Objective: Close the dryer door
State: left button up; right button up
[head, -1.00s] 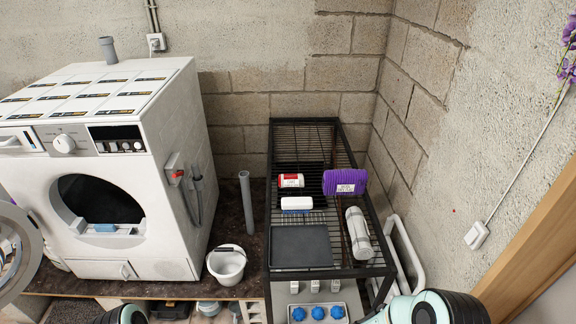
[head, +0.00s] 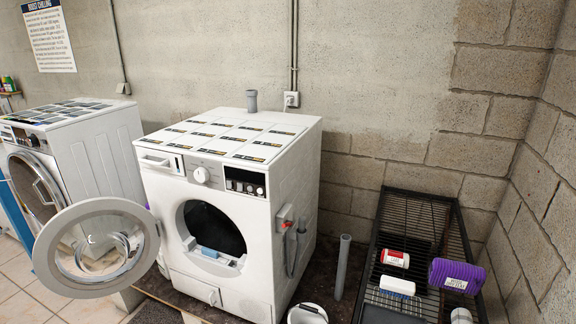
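The white dryer (head: 243,204) stands in the middle of the head view, on a dark slab. Its round door (head: 134,282), a grey-white ring with a clear bowl-shaped window, hangs wide open to the left of the dryer, hinged on the left side of the opening. The dark drum opening (head: 211,226) is uncovered, with a light blue and white item at its lower lip. Neither of my grippers shows in the head view now.
A second white front-loading machine (head: 102,165) stands to the left, behind the open door. A black wire rack (head: 392,250) with a red-and-white can, a white item and a purple pack is at the right. A grey pipe (head: 341,266) and a white bucket (head: 307,314) stand between dryer and rack.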

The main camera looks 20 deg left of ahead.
aim_at(106, 266)
jog(key=k+j, duration=0.1)
jog(key=j, duration=0.3)
jog(key=k+j+z, duration=0.15)
jog(key=j, duration=0.25)
jog(key=k+j, duration=0.1)
jog(key=j, duration=0.25)
jog(key=k+j+z, duration=0.1)
jog(key=j, duration=0.3)
jog(key=k+j+z, duration=0.1)
jog(key=j, duration=0.25)
jog(key=k+j+z, duration=0.1)
jog(key=j, duration=0.35)
jog(key=k+j+z, duration=0.1)
jog(key=j, duration=0.3)
jog(key=k+j+z, duration=0.1)
jog(key=j, duration=0.35)
jog(key=k+j+z, duration=0.1)
jog(key=j, duration=0.3)
jog(key=k+j+z, duration=0.1)
jog(key=k+j, duration=0.15)
jog(key=j, duration=0.15)
jog(key=k+j+z, duration=0.15)
jog(key=j, duration=0.35)
jog(key=j+z, duration=0.1)
jog(key=j, duration=0.45)
jog(key=j+z, duration=0.25)
jog(key=j, duration=0.8)
jog(key=j+z, duration=0.1)
jog(key=j, duration=0.85)
jog(key=k, duration=0.25)
